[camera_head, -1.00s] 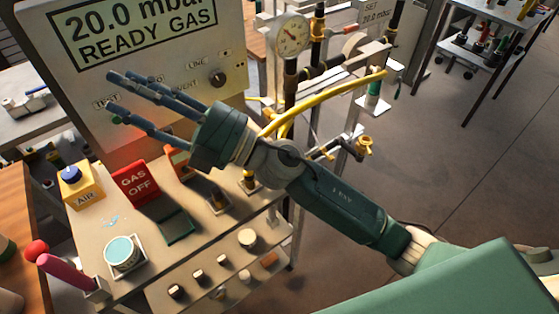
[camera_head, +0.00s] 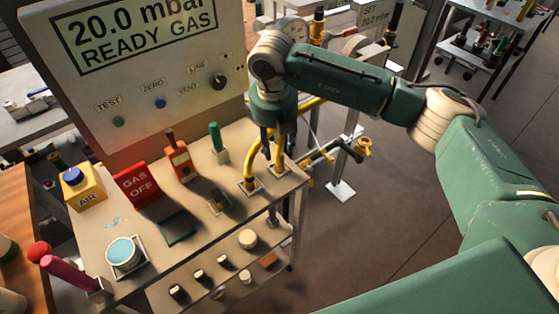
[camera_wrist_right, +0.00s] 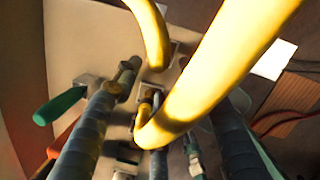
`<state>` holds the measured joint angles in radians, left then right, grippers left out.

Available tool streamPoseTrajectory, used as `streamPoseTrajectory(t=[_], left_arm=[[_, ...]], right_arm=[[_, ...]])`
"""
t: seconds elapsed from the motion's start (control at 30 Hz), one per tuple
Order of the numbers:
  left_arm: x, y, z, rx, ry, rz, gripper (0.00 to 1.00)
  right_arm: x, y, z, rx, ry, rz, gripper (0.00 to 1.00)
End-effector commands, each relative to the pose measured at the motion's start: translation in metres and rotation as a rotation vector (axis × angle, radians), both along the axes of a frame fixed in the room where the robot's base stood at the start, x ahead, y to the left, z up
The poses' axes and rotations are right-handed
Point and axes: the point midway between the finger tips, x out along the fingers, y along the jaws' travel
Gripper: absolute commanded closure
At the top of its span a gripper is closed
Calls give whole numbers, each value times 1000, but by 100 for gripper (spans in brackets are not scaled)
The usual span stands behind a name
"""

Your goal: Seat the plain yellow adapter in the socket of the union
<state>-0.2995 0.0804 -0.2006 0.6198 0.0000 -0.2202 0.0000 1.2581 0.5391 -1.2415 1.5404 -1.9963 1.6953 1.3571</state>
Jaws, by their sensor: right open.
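My right gripper (camera_head: 271,145) points down over the right corner of the instrument cart. It is open, its fingers spread around a bent yellow tube (camera_head: 250,163) that stands in a square holder. A second yellow tube (camera_head: 280,155) stands close beside it. In the right wrist view, one yellow tube (camera_wrist_right: 205,75) crosses between the fingers, and its lower end meets a brass fitting (camera_wrist_right: 147,105). I cannot tell which piece is the plain yellow adapter. The union cannot be identified surely; a brass fitting (camera_head: 363,147) sits on the pipework to the right. My left gripper is not in view.
The display panel (camera_head: 135,75) reads 20.0 mbar, ready gas. A red GAS OFF block (camera_head: 137,186), an orange tool (camera_head: 179,158), a green-handled tool (camera_head: 217,142) and a dark pad (camera_head: 176,228) occupy the cart top. Open floor (camera_head: 345,245) lies to the right.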

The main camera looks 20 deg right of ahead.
Motion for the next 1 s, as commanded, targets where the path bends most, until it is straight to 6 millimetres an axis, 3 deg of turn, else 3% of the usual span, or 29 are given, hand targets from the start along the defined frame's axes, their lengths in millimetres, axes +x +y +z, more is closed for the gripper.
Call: streamPoseTrajectory(t=[0.33, 0.6, 0.87, 1.0], left_arm=[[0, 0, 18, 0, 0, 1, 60], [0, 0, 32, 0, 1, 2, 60], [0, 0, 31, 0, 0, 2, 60], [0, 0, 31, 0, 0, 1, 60]], right_arm=[[6, -6, -30, 1, 3, 1, 58], [13, -12, -66, 4, 1, 6, 58], [14, -12, -71, 4, -1, 6, 58], [14, -12, -70, 4, -1, 6, 84]])
